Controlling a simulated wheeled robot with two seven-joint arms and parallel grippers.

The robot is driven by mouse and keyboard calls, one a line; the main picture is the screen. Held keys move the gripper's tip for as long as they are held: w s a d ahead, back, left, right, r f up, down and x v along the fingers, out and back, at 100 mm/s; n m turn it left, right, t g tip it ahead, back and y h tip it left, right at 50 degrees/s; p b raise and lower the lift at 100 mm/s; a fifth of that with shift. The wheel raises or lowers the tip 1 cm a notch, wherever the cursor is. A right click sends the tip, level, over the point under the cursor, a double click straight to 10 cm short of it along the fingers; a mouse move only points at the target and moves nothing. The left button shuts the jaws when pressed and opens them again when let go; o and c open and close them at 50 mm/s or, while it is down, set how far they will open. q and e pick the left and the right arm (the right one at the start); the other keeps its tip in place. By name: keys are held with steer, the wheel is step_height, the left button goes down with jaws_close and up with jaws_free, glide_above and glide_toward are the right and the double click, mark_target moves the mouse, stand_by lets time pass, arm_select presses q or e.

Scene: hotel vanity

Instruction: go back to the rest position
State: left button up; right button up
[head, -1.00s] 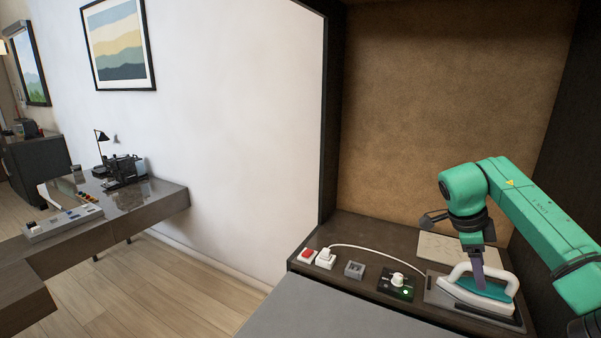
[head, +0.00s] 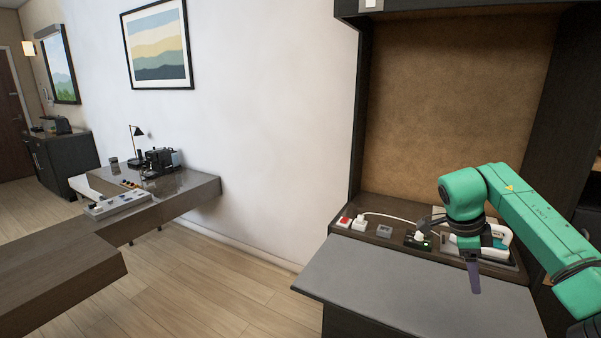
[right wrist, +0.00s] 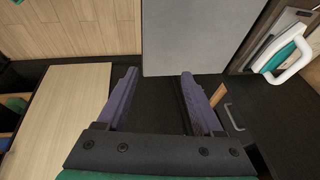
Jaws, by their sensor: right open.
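My right gripper (head: 474,279) hangs in front of the grey pull-out board, with its purple fingers pointing down. In the right wrist view the two fingers (right wrist: 157,88) are spread apart with nothing between them. An iron (head: 495,240) with a white handle and teal body sits on the vanity shelf behind my right arm, partly hidden by it. The iron also shows at the upper right of the right wrist view (right wrist: 284,56), apart from the fingers. My left gripper is not in view.
The grey board (head: 400,283) juts out below the shelf. On the shelf are a red switch (head: 344,221), a white plug (head: 360,222), a grey socket (head: 384,231) and a dial box (head: 418,240). A desk (head: 190,187) stands left; the wooden floor (head: 215,275) between is clear.

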steer(key=w+a+f+m+t+y, duration=0.3)
steer(key=a+f+m+y, duration=0.4)
steer(key=a+f, duration=0.55)
steer(key=w+a+f+m+t+y, duration=0.25)
steer(key=a+f+m+y, duration=0.25)
steer(key=a+f+y, duration=0.75)
steer(key=s+d+f+m+t+h, duration=0.1)
steer(key=s+d+f+m+h, duration=0.25)
steer(key=f+m, duration=0.35)
steer(key=s+d+f+m+t+h, duration=0.25)
steer(key=s+f+m+h, duration=0.2)
steer(key=f+m, duration=0.3)
steer(key=s+d+f+m+t+h, duration=0.1)
steer(key=s+d+f+m+h, duration=0.35)
steer(key=f+m, duration=0.25)
steer(key=s+d+f+m+g, duration=0.1)
steer(key=s+f+m+g, duration=0.2)
steer(key=s, duration=0.8)
steer(key=s+d+f+m+g+h, duration=0.1)
steer(key=s+f+m+g, duration=0.2)
steer(key=s, duration=0.9)
steer(key=s+d+f+m+g+h, duration=0.1)
steer(key=s+f+m, duration=0.5)
steer(key=s, duration=0.6)
step_height(320, 180, down, 2)
steer(key=shift+s+f+g, duration=0.2)
steer(key=shift+g, duration=0.7)
steer(key=shift+c, duration=0.3)
